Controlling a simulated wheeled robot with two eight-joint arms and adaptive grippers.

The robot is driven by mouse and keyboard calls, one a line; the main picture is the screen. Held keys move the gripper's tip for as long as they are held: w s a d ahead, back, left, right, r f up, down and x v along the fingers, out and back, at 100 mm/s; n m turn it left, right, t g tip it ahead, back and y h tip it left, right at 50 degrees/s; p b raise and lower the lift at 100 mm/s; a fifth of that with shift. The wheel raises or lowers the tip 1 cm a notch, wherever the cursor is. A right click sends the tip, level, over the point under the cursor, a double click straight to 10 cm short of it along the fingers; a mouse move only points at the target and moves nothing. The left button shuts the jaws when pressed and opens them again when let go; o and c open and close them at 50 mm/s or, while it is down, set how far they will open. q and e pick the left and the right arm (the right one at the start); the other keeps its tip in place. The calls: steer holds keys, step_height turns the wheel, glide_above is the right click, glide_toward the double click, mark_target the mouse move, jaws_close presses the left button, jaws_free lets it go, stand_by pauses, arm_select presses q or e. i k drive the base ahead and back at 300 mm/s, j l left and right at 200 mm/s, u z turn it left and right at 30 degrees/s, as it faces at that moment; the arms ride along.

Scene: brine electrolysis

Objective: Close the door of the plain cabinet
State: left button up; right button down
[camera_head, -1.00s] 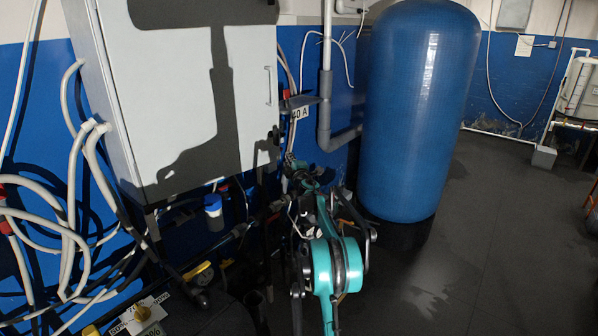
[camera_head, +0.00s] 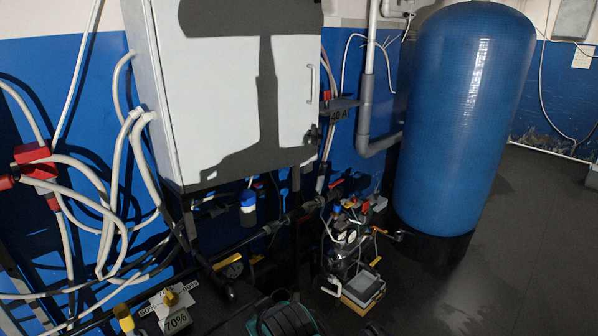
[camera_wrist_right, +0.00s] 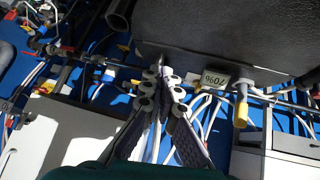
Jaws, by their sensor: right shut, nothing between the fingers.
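The plain cabinet (camera_head: 148,95) is a white-grey box on the blue wall in the head view. Its door (camera_head: 222,90) faces me, with a handle (camera_head: 311,90) near its right edge. The door looks flush with the body, with no gap visible; its top is cut off. A dark shadow falls across the door. My right gripper (camera_wrist_right: 161,72) shows in the right wrist view, its fingers together and empty, apart from the cabinet door as far as I can see. Only a teal part of my arm shows at the bottom of the head view. My left gripper is not in view.
A large blue tank (camera_head: 465,120) stands right of the cabinet. Pipes, valves and a small pump assembly (camera_head: 345,245) fill the space below. White hoses (camera_head: 105,225) loop at left. A 70% label (camera_head: 177,321) is at lower left. The floor at right is clear.

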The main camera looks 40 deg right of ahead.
mark_target(241, 80)
steer(key=l+u, duration=0.15)
steer(key=l, duration=2.9)
